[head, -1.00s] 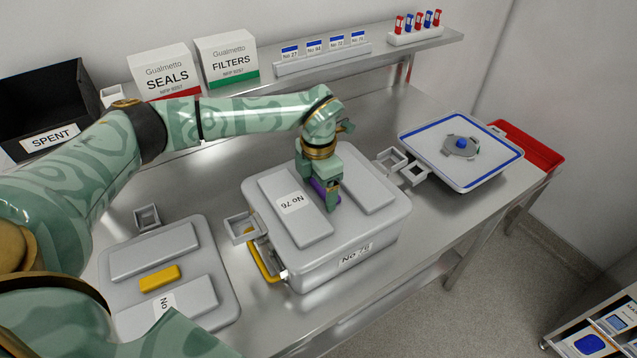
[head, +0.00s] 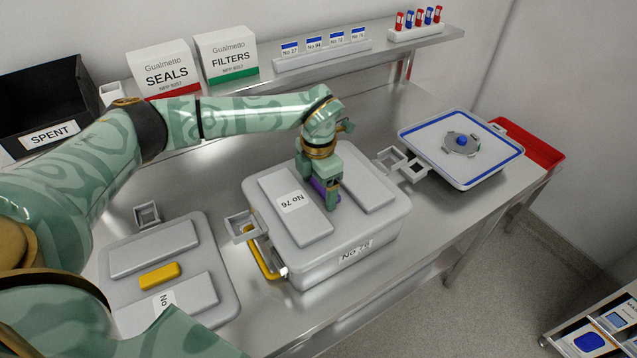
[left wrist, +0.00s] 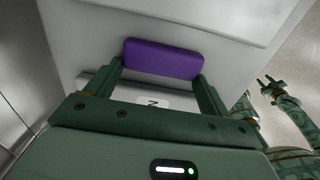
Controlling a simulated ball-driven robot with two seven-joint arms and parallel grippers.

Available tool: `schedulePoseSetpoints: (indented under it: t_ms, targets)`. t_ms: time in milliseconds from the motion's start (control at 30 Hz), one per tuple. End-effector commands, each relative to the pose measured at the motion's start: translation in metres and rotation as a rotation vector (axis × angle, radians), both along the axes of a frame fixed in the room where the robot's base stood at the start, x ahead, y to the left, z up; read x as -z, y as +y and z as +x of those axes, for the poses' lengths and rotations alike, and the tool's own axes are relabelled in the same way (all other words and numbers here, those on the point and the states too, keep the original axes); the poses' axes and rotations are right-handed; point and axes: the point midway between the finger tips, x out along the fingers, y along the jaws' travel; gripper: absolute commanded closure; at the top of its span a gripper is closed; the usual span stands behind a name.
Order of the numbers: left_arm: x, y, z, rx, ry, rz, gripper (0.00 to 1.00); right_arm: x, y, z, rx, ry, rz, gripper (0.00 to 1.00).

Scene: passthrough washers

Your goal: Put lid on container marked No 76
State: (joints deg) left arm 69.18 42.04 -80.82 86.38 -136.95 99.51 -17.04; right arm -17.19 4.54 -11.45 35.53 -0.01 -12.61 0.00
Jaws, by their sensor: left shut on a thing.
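The grey lid with a No 76 label (head: 291,201) lies on the grey container (head: 350,263), whose front is also marked No 76. The lid looks level and seated, though I cannot see the whole seam. My left gripper (head: 326,199) is shut on the lid's purple handle (head: 317,187). The purple handle (left wrist: 163,60) also shows between the fingers in the left wrist view. My right gripper (left wrist: 268,88) shows at the right edge of the left wrist view, its fingers apart and empty. A yellow latch bail (head: 262,257) hangs at the container's left side.
Another grey lid with a yellow handle (head: 159,276) lies at left. A white, blue-edged lid (head: 487,155) stands at right by a red tray (head: 528,146). The SPENT bin (head: 40,105), SEALS box (head: 163,72) and FILTERS box (head: 227,58) stand at the back.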

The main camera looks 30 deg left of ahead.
Motion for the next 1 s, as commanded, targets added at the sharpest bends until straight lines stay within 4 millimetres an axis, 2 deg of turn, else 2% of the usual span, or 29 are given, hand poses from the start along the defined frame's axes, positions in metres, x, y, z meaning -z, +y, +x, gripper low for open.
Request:
schedulePoseSetpoints:
  t_ms: [1000]
  targets:
    - [0.0074, -0.0003, 0.0006, 0.000, -0.003, -0.002, 0.66, 0.0028, -0.0008, -0.0002, -0.001, 0.001, -0.001, 0.64]
